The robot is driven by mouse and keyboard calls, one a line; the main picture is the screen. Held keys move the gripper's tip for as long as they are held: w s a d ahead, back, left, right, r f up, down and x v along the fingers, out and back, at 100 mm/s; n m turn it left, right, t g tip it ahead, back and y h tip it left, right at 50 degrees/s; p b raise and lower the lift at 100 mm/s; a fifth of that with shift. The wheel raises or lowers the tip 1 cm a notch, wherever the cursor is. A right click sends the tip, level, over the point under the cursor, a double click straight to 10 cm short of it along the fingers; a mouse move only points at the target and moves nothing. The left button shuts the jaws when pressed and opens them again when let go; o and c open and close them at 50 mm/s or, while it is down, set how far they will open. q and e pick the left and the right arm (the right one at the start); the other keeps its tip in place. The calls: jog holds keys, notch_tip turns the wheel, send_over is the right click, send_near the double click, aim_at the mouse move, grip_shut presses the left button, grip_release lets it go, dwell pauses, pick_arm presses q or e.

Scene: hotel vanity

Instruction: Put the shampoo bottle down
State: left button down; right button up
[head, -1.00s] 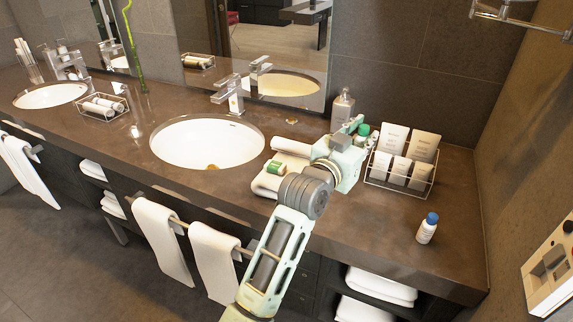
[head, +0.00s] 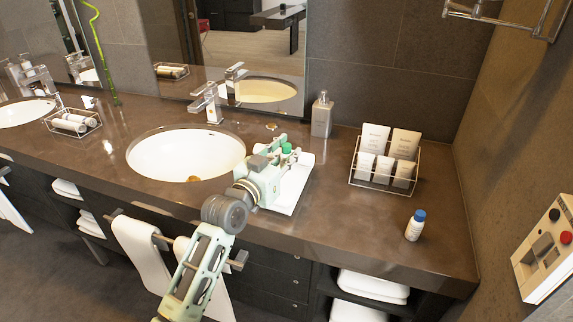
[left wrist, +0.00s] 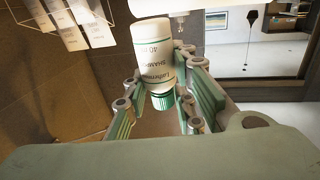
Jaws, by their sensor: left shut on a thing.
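My left gripper (head: 284,155) is shut on the shampoo bottle, whose green cap (head: 287,148) shows between the fingers in the head view. In the left wrist view the bottle (left wrist: 154,55) is white with a green band, a label reading "SHAMPOO", and a green cap between the fingers (left wrist: 165,95). The gripper is over or beside a white item (head: 297,188), a towel or tray, right of the near sink. Whether the bottle touches anything below is hidden. My right gripper is not in view.
A wire basket of white tubes (head: 352,181) stands to the right, with a blue-capped bottle (head: 414,226) in front of it. A grey dispenser (head: 321,117) stands at the back. The sink (head: 185,153) lies to the left.

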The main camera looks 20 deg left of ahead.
pick_arm(q)
notch_tip(320, 180, down, 4)
jog(key=shift+r, duration=0.15)
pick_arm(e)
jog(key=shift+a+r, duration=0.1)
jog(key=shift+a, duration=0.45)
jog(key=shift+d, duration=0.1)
pick_arm(q)
jog(key=c, duration=1.5)
grip_release()
jog(key=shift+o, duration=0.2)
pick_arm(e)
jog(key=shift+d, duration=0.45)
pick_arm(q)
jog(key=shift+r, duration=0.1)
jog(key=b+v, duration=0.1)
jog(key=v, duration=1.1)
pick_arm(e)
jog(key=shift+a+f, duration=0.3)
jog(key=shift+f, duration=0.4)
